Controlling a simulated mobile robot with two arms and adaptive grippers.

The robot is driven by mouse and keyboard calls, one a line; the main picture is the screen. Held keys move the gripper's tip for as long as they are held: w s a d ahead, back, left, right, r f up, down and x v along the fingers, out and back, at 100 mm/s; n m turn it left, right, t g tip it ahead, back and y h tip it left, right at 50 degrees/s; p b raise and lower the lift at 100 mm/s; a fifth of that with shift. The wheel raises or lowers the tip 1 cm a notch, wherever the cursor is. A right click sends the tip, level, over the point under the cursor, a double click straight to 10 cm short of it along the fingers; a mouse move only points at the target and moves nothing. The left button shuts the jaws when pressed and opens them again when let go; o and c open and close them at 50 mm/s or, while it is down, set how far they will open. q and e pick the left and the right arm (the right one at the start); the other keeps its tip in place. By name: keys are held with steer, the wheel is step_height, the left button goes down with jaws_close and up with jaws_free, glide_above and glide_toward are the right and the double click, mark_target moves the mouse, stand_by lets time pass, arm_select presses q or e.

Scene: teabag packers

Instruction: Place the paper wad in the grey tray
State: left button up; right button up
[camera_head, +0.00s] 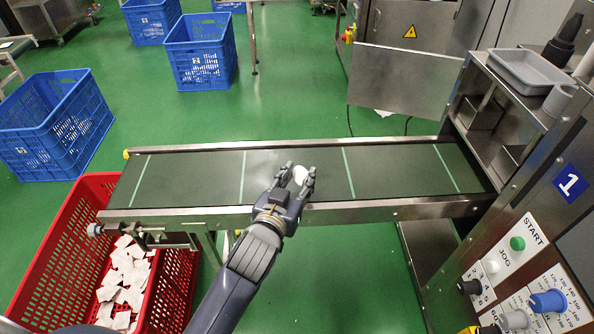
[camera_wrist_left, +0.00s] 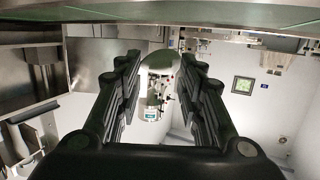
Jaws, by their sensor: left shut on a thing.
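The paper wad (camera_head: 300,174) is a small, white, rounded lump in the head view. My left gripper (camera_head: 297,177) is shut on it and holds it over the middle of the dark conveyor belt. In the left wrist view a pale rounded shape (camera_wrist_left: 160,60) shows between the fingertips; its edges are hard to make out. The grey tray (camera_head: 528,70) is shallow and sits at the top right on the metal machine's upper shelf, well apart from the gripper. My right gripper is out of view.
The conveyor (camera_head: 395,172) with pale green cross stripes runs to the machine. A red crate (camera_head: 50,245) with white teabags stands at the lower left. Blue crates (camera_head: 48,125) stand on the green floor. A grey cup (camera_head: 558,99) and a dark bottle-like object (camera_head: 562,40) are close to the tray.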

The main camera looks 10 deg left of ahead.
mark_target(296, 165)
arm_select(q)
steer(key=w, duration=0.2)
steer(key=w+a, duration=0.1)
steer(key=w, duration=0.3)
steer(key=shift+w+a+f+b, duration=0.2)
steer(key=shift+f+b, duration=0.1)
steer(key=shift+f, duration=0.35)
steer(key=shift+f+b, duration=0.55)
steer(key=shift+f, duration=0.9)
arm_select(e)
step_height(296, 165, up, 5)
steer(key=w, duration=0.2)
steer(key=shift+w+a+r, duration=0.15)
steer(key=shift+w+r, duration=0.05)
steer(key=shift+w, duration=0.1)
arm_select(q)
steer(key=shift+f, duration=0.2)
steer(key=o, duration=0.6)
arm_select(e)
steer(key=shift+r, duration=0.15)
arm_select(q)
steer(key=shift+r, duration=0.2)
